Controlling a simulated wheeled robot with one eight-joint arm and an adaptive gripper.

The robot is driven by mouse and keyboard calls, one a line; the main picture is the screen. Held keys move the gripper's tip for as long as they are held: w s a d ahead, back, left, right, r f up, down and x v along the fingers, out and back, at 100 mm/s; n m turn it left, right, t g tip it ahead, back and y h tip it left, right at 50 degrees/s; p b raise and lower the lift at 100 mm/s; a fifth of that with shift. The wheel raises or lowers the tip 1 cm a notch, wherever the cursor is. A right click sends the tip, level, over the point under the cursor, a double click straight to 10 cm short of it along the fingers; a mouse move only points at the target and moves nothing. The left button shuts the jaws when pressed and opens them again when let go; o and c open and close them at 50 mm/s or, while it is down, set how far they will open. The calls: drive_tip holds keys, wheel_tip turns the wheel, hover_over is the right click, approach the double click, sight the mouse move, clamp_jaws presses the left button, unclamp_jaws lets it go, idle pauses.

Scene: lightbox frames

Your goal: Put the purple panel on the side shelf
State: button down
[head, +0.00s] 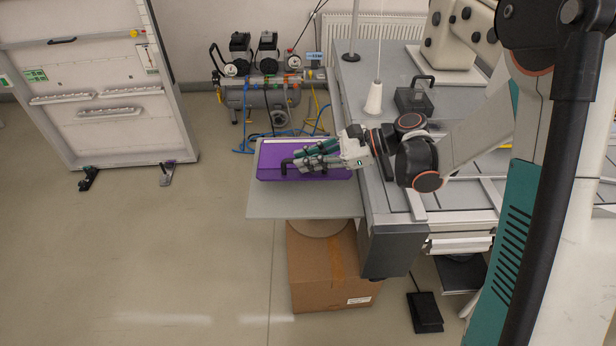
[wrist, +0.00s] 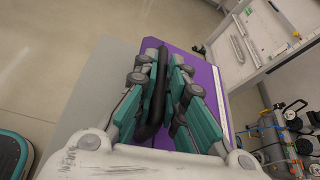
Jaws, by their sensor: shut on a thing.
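The purple panel (head: 270,155) lies flat over the grey side shelf (head: 265,205), toward the shelf's far part. I cannot tell whether it rests on the shelf or hangs just above it. My gripper (head: 296,162) reaches over the panel from the right and is shut on its black handle. In the wrist view the black handle (wrist: 154,100) runs between the fingers of my gripper (wrist: 163,70), with purple panel (wrist: 208,75) showing around them. Bare shelf (wrist: 97,72) shows left of the panel there. The fingers hide part of the panel.
The grey workbench (head: 395,215) stands right of the shelf, with a dark clear-lidded box (head: 415,98) and a white cone (head: 374,98) on it. A cardboard box (head: 325,270) sits below the shelf. A compressor (head: 262,95) stands behind. The floor at left is clear.

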sight(311, 173)
wheel_tip(311, 173, down, 4)
drive_tip(key=shift+f+b, duration=0.25)
drive_tip(key=shift+b, duration=0.6)
drive_tip(key=c, duration=1.7)
unclamp_jaws()
drive_tip(key=shift+o, duration=0.2)
drive_tip(key=shift+d+r, duration=0.1)
drive_tip(key=p+v, duration=0.3)
drive_tip(key=v, duration=0.7)
drive_tip(key=shift+d+p, duration=0.1)
drive_tip(key=shift+p, duration=0.2)
drive_tip(key=shift+v, duration=0.85)
